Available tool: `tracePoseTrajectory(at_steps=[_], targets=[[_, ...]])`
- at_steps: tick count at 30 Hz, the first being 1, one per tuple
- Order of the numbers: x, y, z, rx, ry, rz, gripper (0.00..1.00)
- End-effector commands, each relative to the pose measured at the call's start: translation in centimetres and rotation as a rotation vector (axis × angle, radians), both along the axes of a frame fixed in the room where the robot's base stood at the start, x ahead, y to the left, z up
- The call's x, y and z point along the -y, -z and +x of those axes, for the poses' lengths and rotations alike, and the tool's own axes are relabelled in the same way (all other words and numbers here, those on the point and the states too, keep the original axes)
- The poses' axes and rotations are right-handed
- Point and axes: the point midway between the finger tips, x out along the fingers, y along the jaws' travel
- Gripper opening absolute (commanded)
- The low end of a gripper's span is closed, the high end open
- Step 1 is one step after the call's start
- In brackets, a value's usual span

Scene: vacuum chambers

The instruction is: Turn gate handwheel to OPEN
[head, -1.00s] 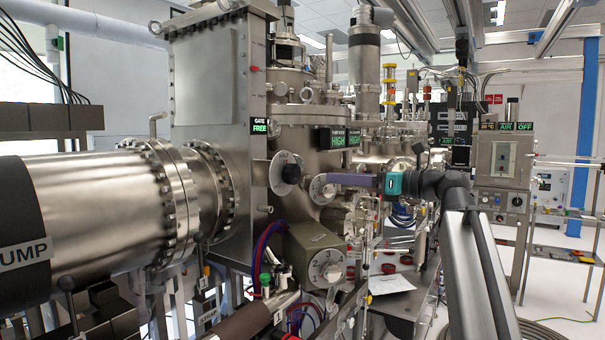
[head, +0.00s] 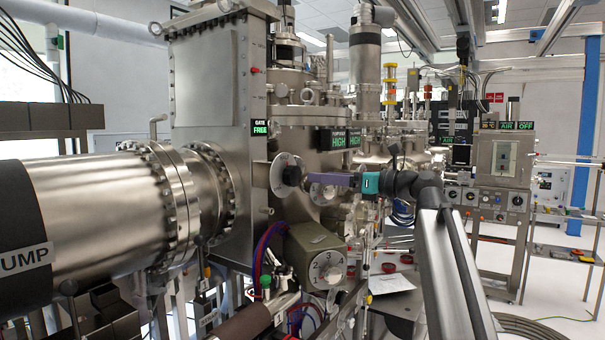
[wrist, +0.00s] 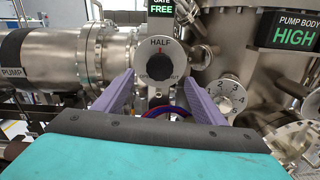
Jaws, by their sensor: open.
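The gate handwheel (head: 292,175) is a black knob on a round metal dial plate, on the side of the tall gate housing (head: 212,110). In the wrist view the handwheel (wrist: 159,67) lies ahead, between my fingers. Its dial reads HALF at the top, with a small red mark below that word; the lower lettering is partly covered and too small to read. My gripper (head: 309,178), with purple fingers and a teal body, points at the knob from the right. In the wrist view my gripper (wrist: 158,82) is open and empty, its fingers spread to either side below the knob.
The gate display (head: 260,127) reads FREE. The pump body display (head: 338,139) reads HIGH. The pump cylinder (head: 100,215) fills the left.

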Motion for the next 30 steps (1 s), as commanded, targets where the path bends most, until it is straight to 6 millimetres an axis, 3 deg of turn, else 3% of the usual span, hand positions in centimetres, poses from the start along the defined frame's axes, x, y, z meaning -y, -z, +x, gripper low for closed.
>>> tracePoseTrajectory(at_steps=[15,30], targets=[[-5.8,-0.2,3.9,0.0,0.0,0.0,0.64],[-6.7,0.0,4.6,0.0,0.003,0.001,0.64]])
